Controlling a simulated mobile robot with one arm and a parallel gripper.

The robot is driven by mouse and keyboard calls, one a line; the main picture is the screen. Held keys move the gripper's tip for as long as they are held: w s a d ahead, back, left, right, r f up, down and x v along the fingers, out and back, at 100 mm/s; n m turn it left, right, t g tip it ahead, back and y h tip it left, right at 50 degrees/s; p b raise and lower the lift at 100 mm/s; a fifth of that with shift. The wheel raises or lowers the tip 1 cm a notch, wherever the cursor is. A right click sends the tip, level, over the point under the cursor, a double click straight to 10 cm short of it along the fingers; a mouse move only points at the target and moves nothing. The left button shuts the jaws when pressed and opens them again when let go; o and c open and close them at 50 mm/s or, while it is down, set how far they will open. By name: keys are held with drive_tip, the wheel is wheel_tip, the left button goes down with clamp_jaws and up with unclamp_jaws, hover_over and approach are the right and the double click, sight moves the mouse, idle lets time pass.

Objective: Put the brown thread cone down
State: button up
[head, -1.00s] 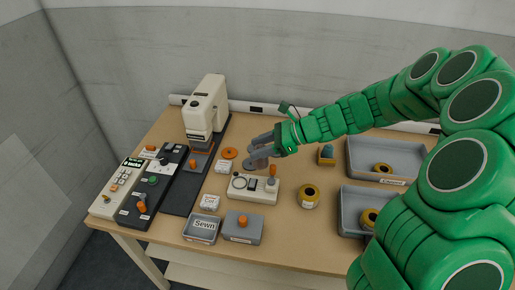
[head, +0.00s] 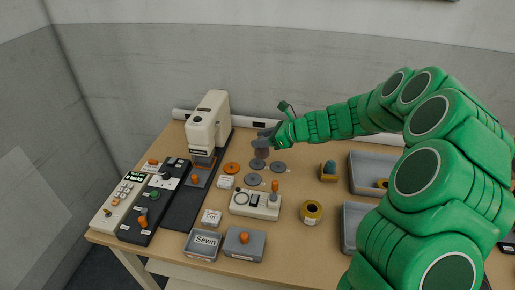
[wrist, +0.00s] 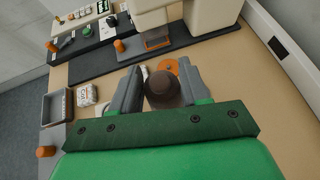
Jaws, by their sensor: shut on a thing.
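The brown thread cone (wrist: 163,88) is between the two grey fingers of my gripper (wrist: 155,92) in the wrist view, seen from above with its round top showing. My gripper (head: 264,141) is shut on it. In the head view the cone (head: 262,154) is small and partly hidden by the fingers, over or at the rear one of several grey discs (head: 258,164). I cannot tell whether its base touches that disc. Other grey discs (head: 279,167) and (head: 253,179) lie bare on the table.
The cream sewing machine (head: 208,125) stands left of my gripper, with an orange disc (head: 231,168) between. A cream device with an orange knob (head: 255,204) lies in front. A yellow roll (head: 311,212) and grey trays (head: 365,175) are to the right.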

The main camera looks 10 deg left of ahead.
drive_tip(key=shift+w+a+f, duration=0.5)
drive_tip(key=shift+w+f, duration=0.7)
drive_tip(key=shift+f, duration=0.55)
drive_tip(key=shift+w+a+f, duration=0.55)
drive_tip(key=shift+w+f, duration=0.7)
drive_tip(key=shift+f, duration=0.5)
drive_tip(key=shift+w+a+f, duration=0.5)
drive_tip(key=shift+w+f, duration=0.7)
drive_tip(key=shift+f, duration=0.55)
drive_tip(key=shift+f, duration=0.6)
drive_tip(key=o, duration=1.1)
drive_tip(key=shift+r, duration=0.1)
